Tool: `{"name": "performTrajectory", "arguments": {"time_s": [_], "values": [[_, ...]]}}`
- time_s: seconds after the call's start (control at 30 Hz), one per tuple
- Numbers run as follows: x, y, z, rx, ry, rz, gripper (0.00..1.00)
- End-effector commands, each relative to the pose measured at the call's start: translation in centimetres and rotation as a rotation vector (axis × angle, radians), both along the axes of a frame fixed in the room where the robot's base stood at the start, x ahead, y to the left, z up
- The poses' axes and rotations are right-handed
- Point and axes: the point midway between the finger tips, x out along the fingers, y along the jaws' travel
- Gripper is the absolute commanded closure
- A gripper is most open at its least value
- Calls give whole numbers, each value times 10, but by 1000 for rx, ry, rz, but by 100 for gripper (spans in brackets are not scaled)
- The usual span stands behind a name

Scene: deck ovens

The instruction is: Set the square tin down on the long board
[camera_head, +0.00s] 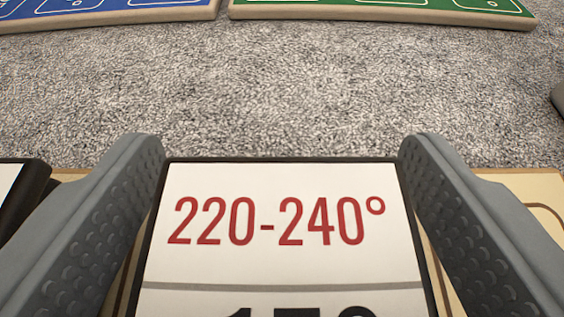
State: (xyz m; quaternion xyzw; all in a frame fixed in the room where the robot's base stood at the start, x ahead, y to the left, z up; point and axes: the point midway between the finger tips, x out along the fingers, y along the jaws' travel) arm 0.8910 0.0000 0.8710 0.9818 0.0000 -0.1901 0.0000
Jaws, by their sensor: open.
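My gripper (281,148) is open, with one grey dimpled finger on each side of a dark-framed white panel (280,187). The panel carries red print reading "220-240°", with a grey line and cut-off dark print below. The fingers stand close beside its edges; I cannot tell whether they touch. No square tin can be made out. A pale wooden surface (530,186) with a brown line lies under the panel and shows at both sides; I cannot tell whether it is the long board.
A blue board (110,14) and a green board (390,10) with wooden edges lie at the far side. Speckled grey surface (280,90) between is clear. Another dark-framed panel (32,181) stands at left; a dark object (558,99) is cut off at right.

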Motion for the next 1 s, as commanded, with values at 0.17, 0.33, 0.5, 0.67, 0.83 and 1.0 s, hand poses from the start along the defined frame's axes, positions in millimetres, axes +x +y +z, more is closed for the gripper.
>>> {"name": "performTrajectory", "arguments": {"time_s": [0.17,0.33,0.5,0.67,0.83,1.0], "values": [[-12,0,-1,-2,21,1,24],[-36,0,14,-1,14,0,24],[-61,0,26,0,10,0,24],[-83,0,36,0,8,0,24],[-101,0,44,0,8,0,24],[-110,0,47,0,8,0,24]]}}
